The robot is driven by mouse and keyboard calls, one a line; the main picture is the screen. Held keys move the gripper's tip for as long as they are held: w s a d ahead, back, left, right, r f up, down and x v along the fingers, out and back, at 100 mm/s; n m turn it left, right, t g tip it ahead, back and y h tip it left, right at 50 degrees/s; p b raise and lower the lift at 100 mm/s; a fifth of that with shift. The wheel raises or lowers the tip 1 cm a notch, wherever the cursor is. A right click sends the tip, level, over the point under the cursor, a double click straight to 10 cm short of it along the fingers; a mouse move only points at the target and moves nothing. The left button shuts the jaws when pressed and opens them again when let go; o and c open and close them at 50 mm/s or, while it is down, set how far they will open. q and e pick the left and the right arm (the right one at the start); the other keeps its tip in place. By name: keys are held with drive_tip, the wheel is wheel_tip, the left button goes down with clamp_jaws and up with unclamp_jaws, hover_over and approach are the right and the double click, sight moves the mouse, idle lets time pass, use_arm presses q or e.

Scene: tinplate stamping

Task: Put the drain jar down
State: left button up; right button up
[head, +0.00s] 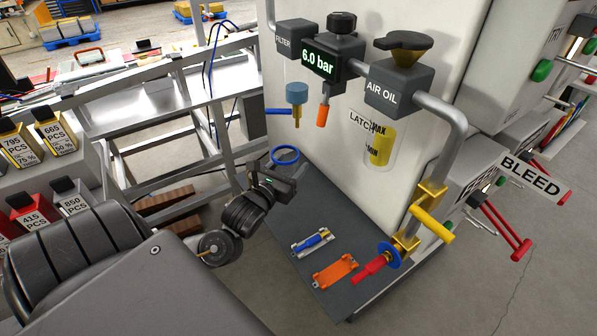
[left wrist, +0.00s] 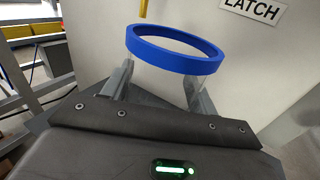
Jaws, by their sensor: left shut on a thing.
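The drain jar shows as a blue ring (head: 285,155) with a see-through body that is hard to make out. In the left wrist view its blue rim (left wrist: 178,50) sits upright and nearly level between my fingers. My left gripper (head: 284,172) is shut on the jar, just below the rim. The jar is over the back left part of the dark grey shelf (head: 318,212), near the white cabinet. I cannot tell whether its base touches the shelf; my gripper hides that part. My right gripper is not in view.
The filter's blue bowl (head: 297,93) with a brass drain stem hangs above the jar. A blue tool (head: 312,241) and an orange piece (head: 335,270) lie farther forward on the shelf. A red-handled fitting (head: 375,265) is at its right. The shelf's middle is bare.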

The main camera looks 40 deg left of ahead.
use_arm(q)
drive_tip(key=w+a+f, duration=0.2)
drive_tip(key=w+f, duration=0.1)
drive_tip(key=w+a+f, duration=0.2)
drive_tip(key=w, duration=0.2)
drive_tip(key=w+a+f, duration=0.1)
drive_tip(key=w+f, duration=0.2)
drive_tip(key=w, duration=0.1)
drive_tip(key=shift+a+f, duration=0.3)
drive_tip(key=shift+a, duration=0.1)
drive_tip(key=shift+w+f, duration=0.2)
drive_tip(key=shift+w+a+f, duration=0.1)
drive_tip(key=shift+f, duration=0.85)
drive_tip(key=shift+w+a+f, duration=0.1)
drive_tip(key=shift+f, duration=0.85)
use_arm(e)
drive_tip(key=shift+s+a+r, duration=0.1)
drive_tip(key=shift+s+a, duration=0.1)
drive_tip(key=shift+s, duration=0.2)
use_arm(q)
drive_tip(key=shift+f, duration=0.1)
drive_tip(key=o, duration=1)
drive_tip(key=shift+c, duration=0.2)
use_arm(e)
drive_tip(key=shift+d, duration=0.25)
